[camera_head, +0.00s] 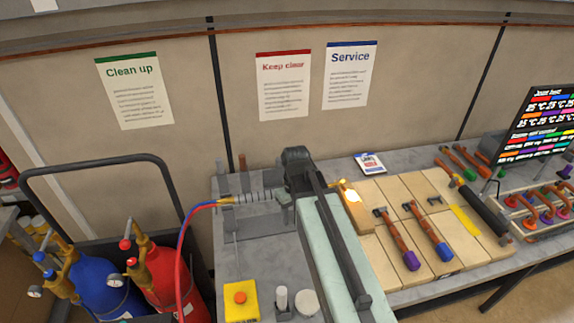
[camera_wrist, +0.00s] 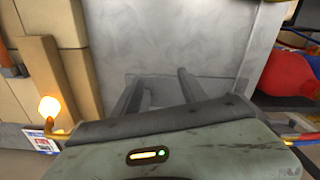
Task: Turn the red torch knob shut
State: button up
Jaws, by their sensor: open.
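The torch lies across the bench, with its ribbed handle (camera_head: 255,197) and the red and blue hoses (camera_head: 198,208) showing left of my arm in the head view. A bright flame (camera_head: 350,194) burns right of my arm and also shows at the left of the wrist view (camera_wrist: 49,106). My arm covers the middle of the torch. I cannot make out the red torch knob in either view. My gripper (camera_wrist: 158,92) is open and empty, its two dark fingers apart over the grey bench top. Its fingers are not clear in the head view.
Red (camera_head: 172,281) and blue (camera_head: 98,284) gas cylinders stand in a cart at the left. A yellow box with an orange button (camera_head: 240,298) sits on the bench. Pale blocks (camera_head: 385,195) carry copper pipes at the right. Bare bench (camera_wrist: 185,40) lies beyond my fingers.

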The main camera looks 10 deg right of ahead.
jog(key=w+r+n+p, duration=0.2)
jog(key=w+r+p, duration=0.1)
jog(key=r, duration=0.2)
jog(key=w+r+n+p, duration=0.1)
jog(key=w+r+p, duration=0.2)
jog(key=r+p, duration=0.1)
jog(key=w+r+n+p, duration=0.2)
jog(key=w+r+p, duration=0.1)
jog(key=r, duration=0.3)
jog(key=shift+w+n+p, duration=0.1)
jog(key=shift+n+p, duration=0.2)
jog(key=shift+p, duration=0.25)
jog(key=shift+w+r, duration=0.15)
jog(key=shift+w, duration=0.05)
notch_tip(320, 180, down, 8)
jog(key=b, duration=0.8)
jog(key=shift+f, duration=0.2)
jog(key=shift+r, duration=0.15)
